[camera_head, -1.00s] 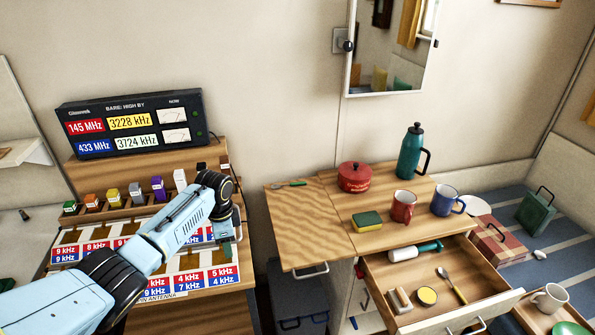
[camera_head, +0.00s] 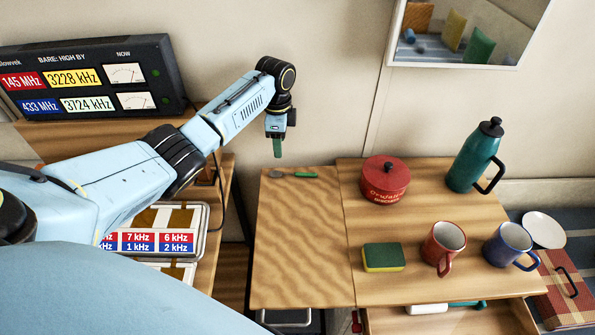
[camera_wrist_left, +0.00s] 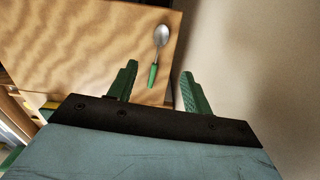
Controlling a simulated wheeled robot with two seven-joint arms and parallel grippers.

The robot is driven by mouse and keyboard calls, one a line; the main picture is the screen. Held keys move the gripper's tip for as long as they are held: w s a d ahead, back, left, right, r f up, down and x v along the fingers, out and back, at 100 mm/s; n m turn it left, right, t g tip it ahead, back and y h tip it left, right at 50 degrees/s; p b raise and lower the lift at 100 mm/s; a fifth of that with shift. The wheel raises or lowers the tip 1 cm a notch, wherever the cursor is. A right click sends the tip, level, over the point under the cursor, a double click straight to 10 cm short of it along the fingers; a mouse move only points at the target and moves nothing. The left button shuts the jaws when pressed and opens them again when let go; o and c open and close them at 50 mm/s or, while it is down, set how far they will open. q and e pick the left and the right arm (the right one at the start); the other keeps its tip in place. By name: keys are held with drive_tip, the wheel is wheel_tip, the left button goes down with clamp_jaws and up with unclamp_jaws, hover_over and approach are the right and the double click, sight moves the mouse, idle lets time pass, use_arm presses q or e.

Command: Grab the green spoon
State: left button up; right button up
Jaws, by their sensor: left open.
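The green spoon (camera_head: 294,174) lies flat near the back edge of the light wood leaf, its green handle to the right and its metal bowl to the left. In the left wrist view the spoon (camera_wrist_left: 154,73) shows beyond the fingertips, between their lines, with its handle end nearer to me. My left gripper (camera_head: 277,148) hangs above and behind the spoon, pointing down, apart from it. In the left wrist view its two green fingers (camera_wrist_left: 158,72) are spread with nothing between them. My right gripper is not in view.
A red pot (camera_head: 385,180), a green-and-yellow sponge (camera_head: 383,257), a red mug (camera_head: 442,246), a blue mug (camera_head: 508,244) and a teal flask (camera_head: 474,157) stand to the right. The radio (camera_head: 90,78) is at the left. The leaf (camera_head: 300,240) is otherwise clear.

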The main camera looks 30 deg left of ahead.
use_arm(q)
drive_tip(key=b, duration=0.1)
hover_over(279, 174)
drive_tip(key=f, duration=0.4)
drive_tip(key=shift+w+d+f, duration=0.15)
drive_tip(key=shift+d+f, duration=0.1)
drive_tip(key=shift+f, duration=0.6)
drive_tip(key=f, duration=0.1)
drive_tip(key=f+b, duration=0.1)
drive_tip(key=f, duration=0.1)
drive_tip(key=f+b, duration=0.1)
drive_tip(key=f, duration=0.1)
drive_tip(key=shift+a, duration=0.25)
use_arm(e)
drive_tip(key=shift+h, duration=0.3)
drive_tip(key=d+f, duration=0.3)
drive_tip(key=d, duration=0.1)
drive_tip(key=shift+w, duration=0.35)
use_arm(q)
drive_tip(key=shift+c, duration=0.3)
drive_tip(key=c, duration=1)
drive_tip(key=shift+r, duration=0.15)
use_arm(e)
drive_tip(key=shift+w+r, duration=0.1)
